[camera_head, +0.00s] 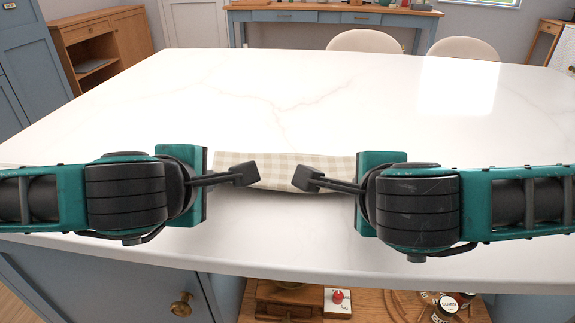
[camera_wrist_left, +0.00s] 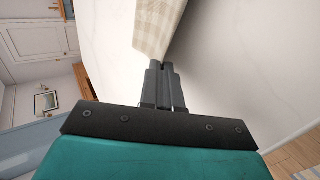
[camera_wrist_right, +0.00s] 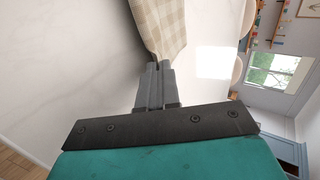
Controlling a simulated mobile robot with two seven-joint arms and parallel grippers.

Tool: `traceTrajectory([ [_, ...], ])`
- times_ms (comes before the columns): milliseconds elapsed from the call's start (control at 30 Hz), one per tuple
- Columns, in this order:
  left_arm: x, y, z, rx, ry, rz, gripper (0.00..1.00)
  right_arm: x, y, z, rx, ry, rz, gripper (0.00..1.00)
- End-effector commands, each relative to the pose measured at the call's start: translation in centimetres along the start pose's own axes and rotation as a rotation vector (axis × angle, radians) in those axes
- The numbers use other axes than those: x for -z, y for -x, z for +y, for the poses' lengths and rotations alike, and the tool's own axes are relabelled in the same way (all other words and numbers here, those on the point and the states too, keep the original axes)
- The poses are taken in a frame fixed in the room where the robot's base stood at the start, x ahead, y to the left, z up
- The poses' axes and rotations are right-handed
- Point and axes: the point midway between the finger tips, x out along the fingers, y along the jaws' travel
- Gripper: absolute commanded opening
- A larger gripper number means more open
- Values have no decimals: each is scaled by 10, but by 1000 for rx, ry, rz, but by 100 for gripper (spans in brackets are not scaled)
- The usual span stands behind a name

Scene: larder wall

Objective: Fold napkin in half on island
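The napkin (camera_head: 280,172), beige and white checked cloth, lies as a narrow strip across the near part of the white island (camera_head: 200,95). Its near edge bows towards me with a shadow under it. My left gripper (camera_head: 244,175) reaches in over its left part and my right gripper (camera_head: 306,179) over its right part, with a short gap between them. In the left wrist view the cloth (camera_wrist_left: 158,25) runs up to the closed fingertips; the right wrist view shows the same with the cloth (camera_wrist_right: 162,25). Both grippers look shut on it, though the pinch itself is hidden.
The island top is otherwise bare, with wide free room behind the napkin. Its near edge runs just below my arms, above an open shelf (camera_head: 390,305) with jars and boxes. Two pale chairs (camera_head: 365,41) stand at the far side.

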Motion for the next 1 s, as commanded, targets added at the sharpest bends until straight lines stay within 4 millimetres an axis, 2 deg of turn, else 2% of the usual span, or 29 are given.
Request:
traceTrajectory([
  [67,0,0,0,1,0,0,8,0,0,0,-1,0,0,8],
  [467,0,0,0,1,-1,0,46,0,0,0,-1,1,0,46],
  [667,-1,12,11,-2,0,-3,47,0,12,-10,2,-1,-2,47],
  [1000,-2,59,38,-3,-1,-4,47,0,60,-38,2,1,-2,47],
])
